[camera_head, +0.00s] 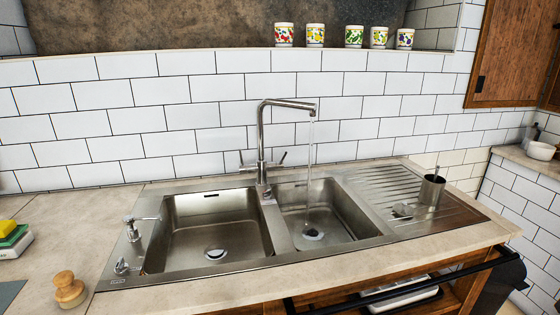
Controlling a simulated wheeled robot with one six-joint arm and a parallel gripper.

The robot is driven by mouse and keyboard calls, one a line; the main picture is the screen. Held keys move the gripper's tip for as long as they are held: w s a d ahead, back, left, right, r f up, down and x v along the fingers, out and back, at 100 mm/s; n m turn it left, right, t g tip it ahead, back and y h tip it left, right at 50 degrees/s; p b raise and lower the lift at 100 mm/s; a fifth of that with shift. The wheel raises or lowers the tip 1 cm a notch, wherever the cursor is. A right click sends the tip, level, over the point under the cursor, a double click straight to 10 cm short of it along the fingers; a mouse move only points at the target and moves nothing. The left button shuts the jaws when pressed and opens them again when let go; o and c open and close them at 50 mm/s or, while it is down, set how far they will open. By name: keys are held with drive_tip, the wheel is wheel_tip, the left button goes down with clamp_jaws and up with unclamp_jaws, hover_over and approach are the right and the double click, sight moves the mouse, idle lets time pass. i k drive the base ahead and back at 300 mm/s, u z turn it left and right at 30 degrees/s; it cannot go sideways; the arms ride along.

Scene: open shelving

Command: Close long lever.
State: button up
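A metal faucet (261,140) stands behind the double sink, with its spout reaching right. A thin stream of water (310,150) runs from the spout into the right basin. A small lever (283,157) on the right side of the faucet base tilts up and to the right. Another lever (241,158) on the left side points nearly straight up. Both are small in the picture, and I cannot tell for certain which is the longer. My gripper is not in view.
The sink has a left basin (205,232), a right basin (335,222) and a ribbed drainer bearing a metal cup (431,190). A soap dispenser (133,229) stands at the left rim. A wooden-topped brush (69,289) is front left. A dark bar (395,285) runs along the front.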

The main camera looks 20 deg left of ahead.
sight(280, 166)
drive_tip(key=u, duration=0.3)
drive_tip(key=i, duration=1)
drive_tip(key=u, duration=0.65)
